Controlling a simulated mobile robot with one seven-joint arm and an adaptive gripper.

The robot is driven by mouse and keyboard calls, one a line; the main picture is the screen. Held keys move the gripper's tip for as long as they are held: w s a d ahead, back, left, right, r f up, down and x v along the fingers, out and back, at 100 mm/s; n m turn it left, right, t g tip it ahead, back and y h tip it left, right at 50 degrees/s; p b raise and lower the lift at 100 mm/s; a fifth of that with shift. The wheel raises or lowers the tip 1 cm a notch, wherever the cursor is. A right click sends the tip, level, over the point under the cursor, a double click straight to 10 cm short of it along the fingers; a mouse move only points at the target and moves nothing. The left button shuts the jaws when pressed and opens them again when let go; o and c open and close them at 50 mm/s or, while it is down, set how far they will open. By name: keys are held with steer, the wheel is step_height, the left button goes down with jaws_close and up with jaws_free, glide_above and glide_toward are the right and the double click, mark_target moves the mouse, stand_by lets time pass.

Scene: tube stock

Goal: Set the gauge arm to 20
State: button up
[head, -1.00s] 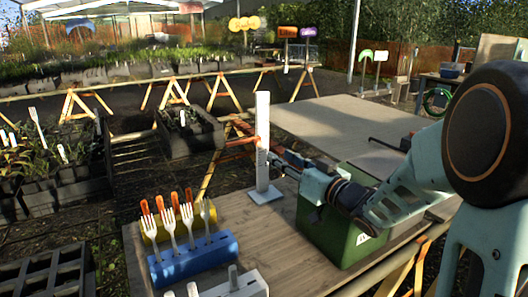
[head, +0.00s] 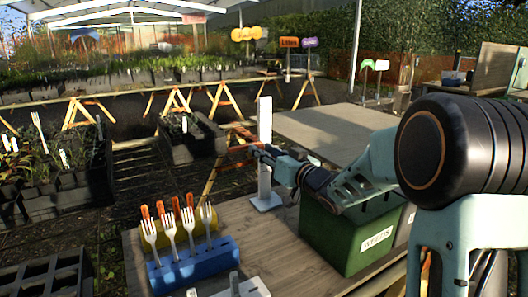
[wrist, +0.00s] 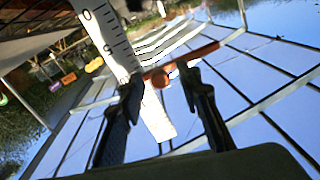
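The gauge (head: 265,135) is a tall white post on a white base, standing upright at the back of the wooden table in the head view. The orange gauge arm (wrist: 203,53) juts out across the scale, with a rounded brownish end between my fingers. My gripper (wrist: 161,78) is open, one finger on each side of that end; contact cannot be told. In the head view my gripper (head: 262,152) is beside the post.
A green bin labelled WEEDS (head: 345,240) stands under my forearm. A bare tabletop (head: 325,130) lies behind. Planter crates (head: 75,190) stand at the left.

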jaws_close()
steer(key=shift+r, duration=0.1)
step_height(320, 180, up, 10)
steer(key=p, duration=0.8)
steer(key=shift+o, duration=0.7)
jaws_free()
